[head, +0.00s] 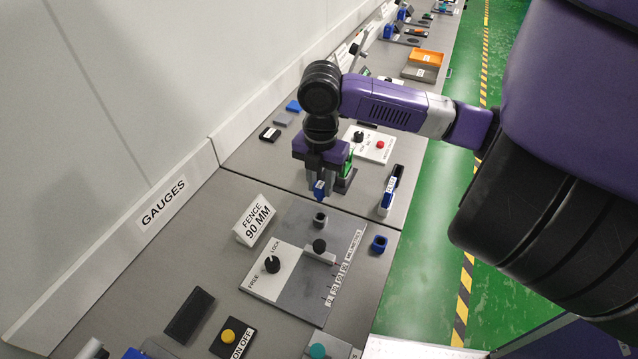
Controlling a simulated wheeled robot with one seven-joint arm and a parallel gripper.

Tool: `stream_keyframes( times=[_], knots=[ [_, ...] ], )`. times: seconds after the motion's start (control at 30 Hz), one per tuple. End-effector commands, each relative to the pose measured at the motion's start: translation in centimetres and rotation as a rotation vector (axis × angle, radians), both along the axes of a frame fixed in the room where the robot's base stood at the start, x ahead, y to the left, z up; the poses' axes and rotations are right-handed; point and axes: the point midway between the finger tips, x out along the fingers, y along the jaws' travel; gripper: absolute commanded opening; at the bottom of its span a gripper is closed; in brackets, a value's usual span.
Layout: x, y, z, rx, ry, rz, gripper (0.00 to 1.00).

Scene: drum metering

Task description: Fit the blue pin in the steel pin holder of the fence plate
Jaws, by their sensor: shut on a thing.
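The fence plate (300,290) lies on the near bench, part white and part dark grey, with a printed scale. My gripper (319,182) points down and is shut on the blue pin (319,190). It holds the pin above the bench, just beyond the holder in the picture and apart from it. The fingertips are small and partly hide the pin's upper part.
On the plate are a FREE/LOCK knob (272,265) and a fence slider with a black knob (319,246). A FENCE 90 MM sign (254,221) stands left. A blue holder (379,243) sits right of the plate. A white panel with a red button (380,145) lies behind.

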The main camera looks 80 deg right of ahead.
Motion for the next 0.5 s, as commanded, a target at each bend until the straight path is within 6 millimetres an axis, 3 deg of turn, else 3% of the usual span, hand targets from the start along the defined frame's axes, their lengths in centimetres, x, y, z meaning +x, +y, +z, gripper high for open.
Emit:
stream_keyframes(
  times=[0.5],
  knots=[
    [0.0,0.0,-4.2,0.0,0.0,0.0,0.0]
  ],
)
